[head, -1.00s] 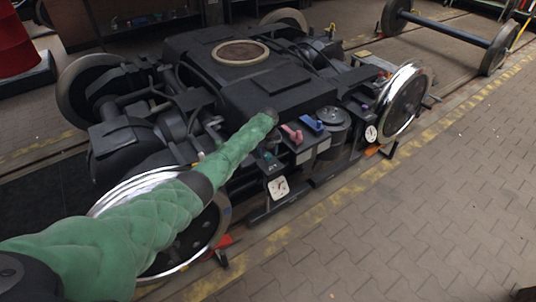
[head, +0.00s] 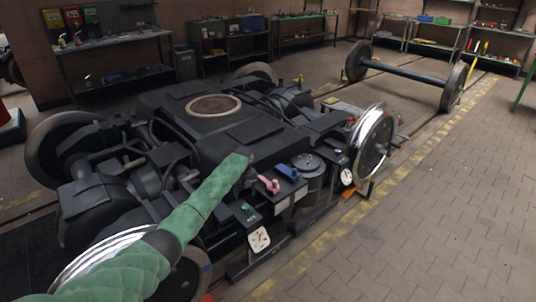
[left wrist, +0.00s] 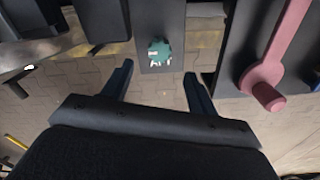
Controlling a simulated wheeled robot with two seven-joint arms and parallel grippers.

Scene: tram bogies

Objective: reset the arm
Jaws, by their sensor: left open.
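My left arm (head: 195,210), in a green quilted sleeve, reaches from the lower left over the near side of the black bogie (head: 225,150). In the left wrist view my left gripper (left wrist: 157,82) is open, with nothing between its two dark fingers. A green knob (left wrist: 160,50) on a grey box lies beyond the fingertips, apart from them. A pink lever (left wrist: 277,60) stands to the right of the fingers; it also shows in the head view (head: 269,184). My right gripper is not in view.
A blue lever (head: 287,172) and a white gauge (head: 259,239) sit along the bogie's near side. A loose wheelset (head: 410,72) stands at the back right. Shelves and a workbench (head: 115,42) line the back wall. The paved floor on the right is clear.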

